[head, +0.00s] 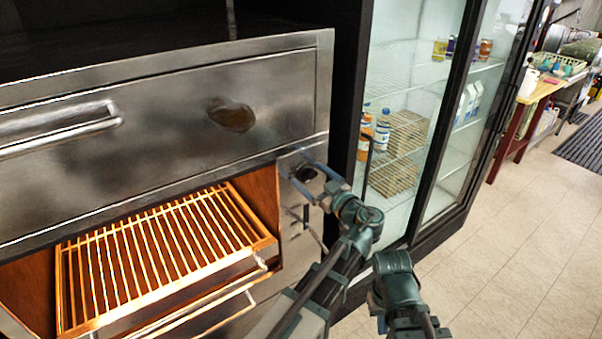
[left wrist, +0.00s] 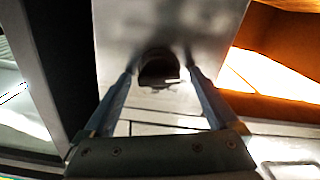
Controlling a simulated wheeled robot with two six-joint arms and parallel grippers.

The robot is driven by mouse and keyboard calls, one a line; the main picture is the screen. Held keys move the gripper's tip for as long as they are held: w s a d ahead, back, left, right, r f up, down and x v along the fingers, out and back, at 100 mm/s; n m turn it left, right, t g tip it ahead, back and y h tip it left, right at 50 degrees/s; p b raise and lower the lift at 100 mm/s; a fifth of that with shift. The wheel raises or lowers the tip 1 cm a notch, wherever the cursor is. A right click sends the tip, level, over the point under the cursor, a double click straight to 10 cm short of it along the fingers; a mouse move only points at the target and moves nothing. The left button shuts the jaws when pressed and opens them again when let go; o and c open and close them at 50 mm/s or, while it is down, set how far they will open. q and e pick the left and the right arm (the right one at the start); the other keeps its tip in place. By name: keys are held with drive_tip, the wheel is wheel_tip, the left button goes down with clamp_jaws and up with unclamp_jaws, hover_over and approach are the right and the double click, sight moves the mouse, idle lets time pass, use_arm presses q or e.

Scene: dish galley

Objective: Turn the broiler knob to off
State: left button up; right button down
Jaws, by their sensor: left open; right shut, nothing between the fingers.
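The broiler (head: 270,90) is a steel unit with a lit, orange-glowing cavity and a wire rack (head: 160,250). Its dark round knob (head: 305,173) sits on the steel panel right of the cavity. My left gripper (head: 311,182) is open at the panel, with its fingers around the knob in the head view. In the left wrist view the knob (left wrist: 158,68) lies between the two fingertips, with a small pale mark at its lower right. Narrow gaps appear on both sides; contact cannot be told. My right arm shows at lower right, but its gripper is not visible.
A glass-door fridge (head: 450,110) with bottles and cartons stands just right of the broiler panel. A drawer handle (head: 60,133) sticks out at the upper left. Open tiled floor (head: 530,220) lies to the right, with a wooden-topped table (head: 535,92) beyond.

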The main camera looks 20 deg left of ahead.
use_arm(q)
drive_tip(key=shift+d, duration=0.1)
drive_tip(key=shift+c, duration=0.6)
drive_tip(key=c, duration=1.2)
drive_tip(key=shift+c, duration=0.2)
drive_tip(key=shift+m, duration=0.3)
drive_tip(key=m, duration=0.4)
drive_tip(key=shift+w+m, duration=0.1)
drive_tip(key=shift+m, duration=0.3)
drive_tip(key=m, duration=0.5)
drive_tip(key=shift+d, duration=0.1)
drive_tip(key=m, duration=0.5)
drive_tip(key=shift+w+f+m, duration=0.1)
drive_tip(key=shift+f+m, duration=0.05)
drive_tip(key=shift+m, duration=0.25)
drive_tip(key=shift+f+m, duration=0.1)
drive_tip(key=shift+m, duration=2.2)
drive_tip(key=shift+d, duration=0.1)
